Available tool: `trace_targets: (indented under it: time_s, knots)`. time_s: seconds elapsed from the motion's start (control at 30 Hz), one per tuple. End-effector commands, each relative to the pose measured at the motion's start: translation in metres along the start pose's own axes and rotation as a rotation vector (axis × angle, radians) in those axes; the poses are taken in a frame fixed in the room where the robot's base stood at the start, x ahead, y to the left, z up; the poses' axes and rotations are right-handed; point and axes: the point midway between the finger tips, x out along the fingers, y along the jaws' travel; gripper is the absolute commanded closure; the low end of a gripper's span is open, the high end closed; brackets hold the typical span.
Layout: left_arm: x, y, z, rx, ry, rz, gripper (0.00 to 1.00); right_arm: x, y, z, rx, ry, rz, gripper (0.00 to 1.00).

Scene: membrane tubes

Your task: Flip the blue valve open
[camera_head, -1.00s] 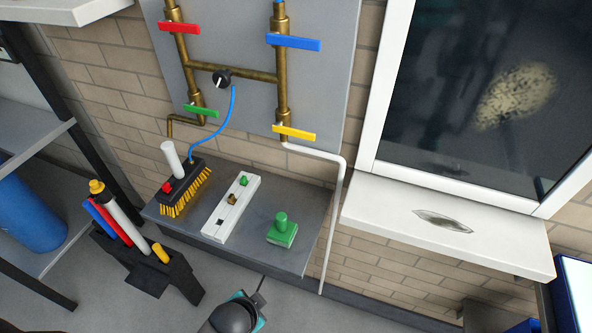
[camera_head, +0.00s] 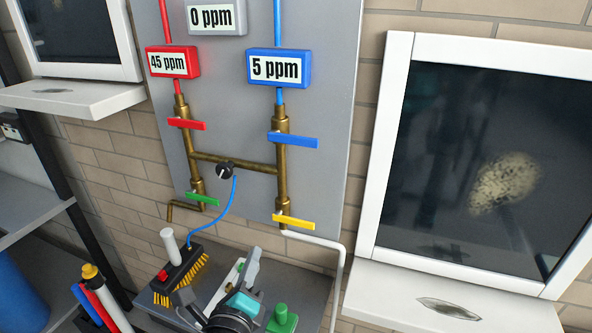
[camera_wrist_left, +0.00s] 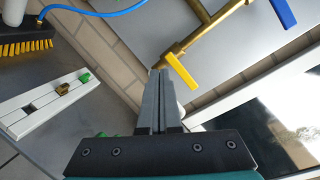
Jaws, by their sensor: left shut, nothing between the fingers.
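The blue valve handle (camera_head: 292,140) lies across the right brass pipe on the grey wall panel, below the blue "5 ppm" display. Its handle sits crosswise to the pipe. Part of it shows at the top right of the left wrist view (camera_wrist_left: 283,11). My left gripper (camera_head: 250,266) is low over the shelf, below the panel and apart from the blue valve. In the left wrist view its fingers (camera_wrist_left: 160,75) are together and empty, pointing toward the yellow valve handle (camera_wrist_left: 181,72). My right gripper is not in view.
Red (camera_head: 187,124), green (camera_head: 202,199) and yellow valve handles sit on the same pipes. On the shelf are a yellow-bristled brush (camera_head: 182,276), a white holder strip (camera_wrist_left: 45,107) and a green stamp (camera_head: 283,319). A white window frame (camera_head: 386,145) stands right of the panel.

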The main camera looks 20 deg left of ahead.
Motion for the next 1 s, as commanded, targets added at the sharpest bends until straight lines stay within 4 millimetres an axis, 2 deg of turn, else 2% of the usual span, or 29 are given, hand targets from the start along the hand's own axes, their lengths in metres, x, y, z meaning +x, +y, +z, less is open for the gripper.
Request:
trace_targets:
  time_s: [0.03,0.2,0.4,0.6,1.0]
  knots:
    - [0.001,-0.015,0.006,0.114,-0.022,-0.059,1.0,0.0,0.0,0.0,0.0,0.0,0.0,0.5]
    - [-0.003,-0.06,0.017,0.491,-0.106,-0.224,1.0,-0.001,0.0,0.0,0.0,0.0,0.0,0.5]
    - [-0.01,-0.091,0.019,0.785,-0.185,-0.336,1.0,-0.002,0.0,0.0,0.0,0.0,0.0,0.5]
    - [-0.013,-0.1,0.019,0.88,-0.213,-0.369,1.0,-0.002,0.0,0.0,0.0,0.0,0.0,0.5]
    - [-0.01,-0.102,0.019,0.88,-0.214,-0.369,1.0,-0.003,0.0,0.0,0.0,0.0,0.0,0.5]
